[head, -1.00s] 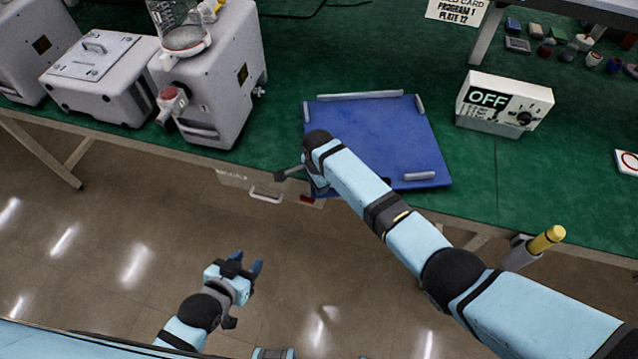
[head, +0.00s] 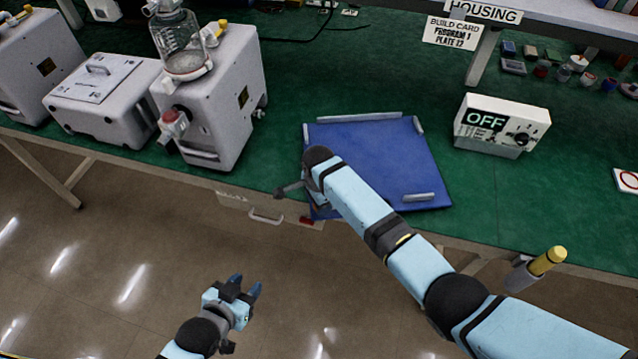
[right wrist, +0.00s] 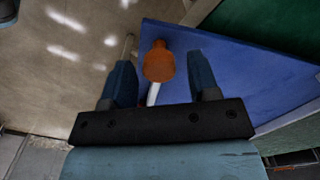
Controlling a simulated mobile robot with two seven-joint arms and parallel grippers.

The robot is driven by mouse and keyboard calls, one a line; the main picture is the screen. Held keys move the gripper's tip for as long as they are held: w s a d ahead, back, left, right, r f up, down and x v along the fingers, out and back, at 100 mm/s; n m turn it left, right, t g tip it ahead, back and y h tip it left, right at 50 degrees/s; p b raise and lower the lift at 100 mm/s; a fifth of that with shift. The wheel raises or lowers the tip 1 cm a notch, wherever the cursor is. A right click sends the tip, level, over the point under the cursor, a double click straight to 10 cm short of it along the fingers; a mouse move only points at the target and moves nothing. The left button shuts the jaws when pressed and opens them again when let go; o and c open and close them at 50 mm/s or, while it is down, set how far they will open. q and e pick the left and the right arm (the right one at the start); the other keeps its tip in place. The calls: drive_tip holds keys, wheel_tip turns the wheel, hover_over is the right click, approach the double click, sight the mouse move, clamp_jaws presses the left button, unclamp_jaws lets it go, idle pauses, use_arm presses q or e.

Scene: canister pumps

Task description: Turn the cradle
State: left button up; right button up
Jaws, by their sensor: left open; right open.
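The cradle appears as a flat blue plate (head: 380,160) with grey raised bars along its edges, lying at the table's front edge in the head view. In the right wrist view its blue surface (right wrist: 230,80) fills the right side. An orange knob (right wrist: 158,62) on a pale stem shows between the fingers of my right gripper (right wrist: 161,66). The fingers stand apart with gaps on both sides of the knob. In the head view my right arm covers the plate's near left part and hides the knob. My left gripper (head: 246,285) is open and empty over the floor.
A grey pump with a glass jar (head: 215,100) stands left of the plate. A white box marked OFF (head: 502,122) stands to its right. A drawer (head: 270,208) with a handle sits under the table edge. A yellow-topped handle (head: 547,261) is at the front right.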

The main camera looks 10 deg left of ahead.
wheel_tip(320, 180, up, 12)
idle(0.3)
drive_tip(key=shift+f, duration=0.15)
